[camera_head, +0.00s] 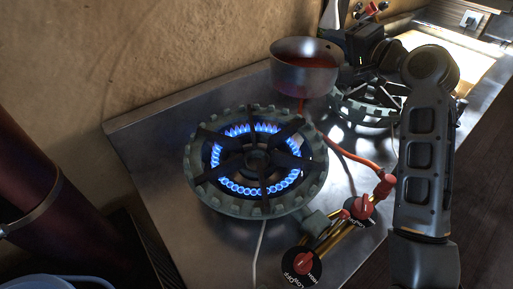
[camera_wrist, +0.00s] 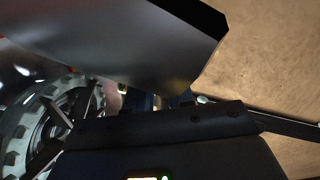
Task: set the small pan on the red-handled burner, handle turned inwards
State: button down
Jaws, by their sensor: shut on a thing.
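The small pan (camera_head: 305,77) is silvery metal with a reddish inside, near the wall at upper middle in the head view. Its side fills the upper left of the wrist view (camera_wrist: 130,50). My gripper (camera_head: 352,55) is shut on it at its right side; the grip and pan handle are mostly hidden. The pan looks held above the stove top. The near burner (camera_head: 196,181) has a toothed grey ring and lit blue flames. The far burner (camera_head: 366,118) is partly behind my arm, with no flame visible. Red knobs (camera_head: 303,263) and (camera_head: 361,207) sit at the front.
A red hose (camera_head: 345,152) runs across the metal stove top (camera_head: 150,130) between the burners. The clay wall (camera_head: 150,50) stands close behind the pan. A dark red cylinder (camera_head: 30,180) stands at left. Dark clutter is partly hidden behind my gripper.

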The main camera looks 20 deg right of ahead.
jog(key=shift+a+f, duration=0.45)
jog(key=s+a+f, duration=0.1)
jog(key=a+f, duration=0.1)
jog(key=a, duration=0.1)
jog(key=s+a+f, duration=0.1)
jog(key=a+f, duration=0.1)
jog(key=a, duration=0.2)
jog(key=s+a+f, duration=0.2)
jog(key=a, duration=0.1)
jog(key=shift+a+f+p, duration=0.2)
jog(key=shift+f+p, duration=0.05)
jog(key=shift+p, duration=0.15)
jog(key=shift+f, duration=2)
jog(key=shift+f, duration=0.15)
jog(key=c, duration=1)
grip_release()
jog(key=shift+f, duration=0.1)
jog(key=shift+s, duration=0.2)
jog(key=b+v, duration=0.1)
jog(key=v, duration=1)
jog(key=shift+s+d, duration=0.15)
jog(key=shift+s, duration=0.2)
